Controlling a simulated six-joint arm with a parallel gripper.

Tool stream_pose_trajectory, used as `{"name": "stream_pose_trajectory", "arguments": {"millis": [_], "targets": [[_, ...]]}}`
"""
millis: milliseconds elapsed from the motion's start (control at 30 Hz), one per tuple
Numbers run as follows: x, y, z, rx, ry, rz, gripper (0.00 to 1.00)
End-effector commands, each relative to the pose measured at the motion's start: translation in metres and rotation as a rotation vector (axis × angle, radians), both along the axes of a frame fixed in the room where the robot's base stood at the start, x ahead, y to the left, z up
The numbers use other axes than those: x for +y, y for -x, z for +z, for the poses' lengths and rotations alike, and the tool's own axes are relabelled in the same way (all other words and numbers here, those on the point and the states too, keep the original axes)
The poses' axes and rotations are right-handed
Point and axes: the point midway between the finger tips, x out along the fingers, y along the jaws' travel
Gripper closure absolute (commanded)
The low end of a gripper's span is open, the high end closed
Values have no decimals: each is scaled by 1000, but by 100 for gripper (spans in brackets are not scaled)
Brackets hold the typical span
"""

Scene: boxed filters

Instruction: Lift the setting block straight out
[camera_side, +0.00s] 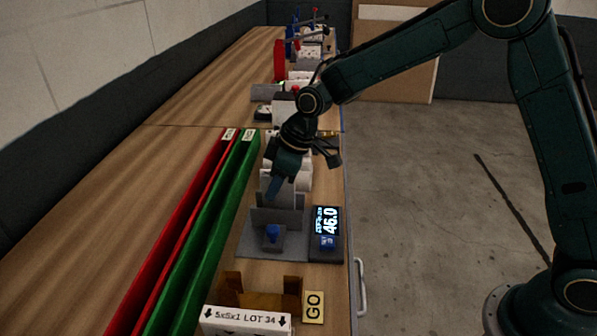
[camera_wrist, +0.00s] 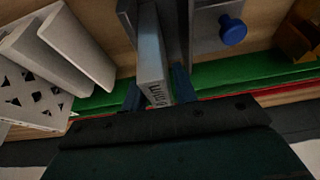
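The setting block (camera_wrist: 151,58) is a light grey bar with dark lettering ending in "mm", standing between the darker grey jaws of the gauge (camera_wrist: 178,22) in the wrist view. My gripper (camera_wrist: 157,92) has its blue fingers on either side of the block's near end, apparently touching both faces. In the side view my gripper (camera_side: 274,188) points down at the grey gauge (camera_side: 262,215), hiding most of the block. The gauge has a blue knob (camera_side: 273,232), and its display (camera_side: 326,220) reads 46.0. Whether the block's lower end is seated is hidden.
A red rail (camera_side: 165,255) and a green rail (camera_side: 205,230) run along the left. A white "5x5x1 LOT 34" box (camera_side: 245,320) and a GO plate (camera_side: 313,306) are in front. White filters (camera_wrist: 70,45) stand close beside my gripper in the wrist view.

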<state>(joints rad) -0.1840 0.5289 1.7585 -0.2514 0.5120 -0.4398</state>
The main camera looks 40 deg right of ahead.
Motion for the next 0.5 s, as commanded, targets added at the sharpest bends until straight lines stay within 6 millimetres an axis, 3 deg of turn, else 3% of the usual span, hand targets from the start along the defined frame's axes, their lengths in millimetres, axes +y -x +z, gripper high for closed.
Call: {"name": "stream_pose_trajectory", "arguments": {"millis": [33,133,500], "targets": [[0,0,0,0,0,0,82],[0,0,0,0,0,0,100],[1,0,2,-3,-1,1,100]]}}
